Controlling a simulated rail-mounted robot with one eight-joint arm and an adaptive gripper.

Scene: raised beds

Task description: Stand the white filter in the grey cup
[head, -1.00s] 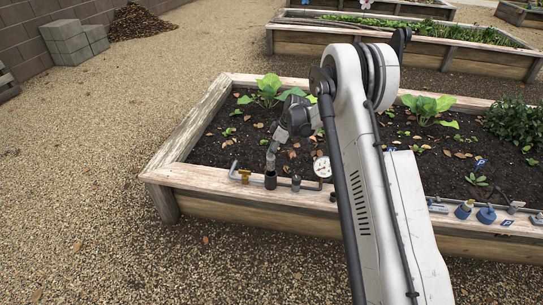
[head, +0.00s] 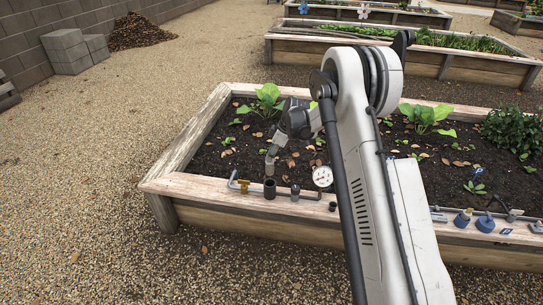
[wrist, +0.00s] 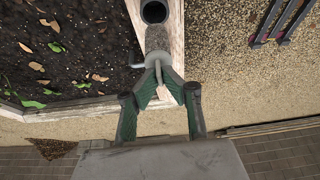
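In the wrist view my gripper (wrist: 159,82) has its two green-padded fingers closing on the narrow end of a speckled grey-white cylinder, which I take to be the white filter (wrist: 158,38). The filter points toward the round open mouth of the grey cup (wrist: 154,12), which looks dark inside. In the head view the cup (head: 269,189) stands upright on the front plank of the bed. My gripper (head: 272,150) hangs above it, with the filter (head: 269,165) pointing down just over the cup. The filter appears outside the cup; its exact height is unclear.
A bent pipe with a brass valve (head: 243,185) is left of the cup. A grey fitting (head: 295,192) and a white gauge (head: 323,177) stand close on its right. Blue-capped fittings (head: 485,223) lie farther right. Planted soil lies behind the plank.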

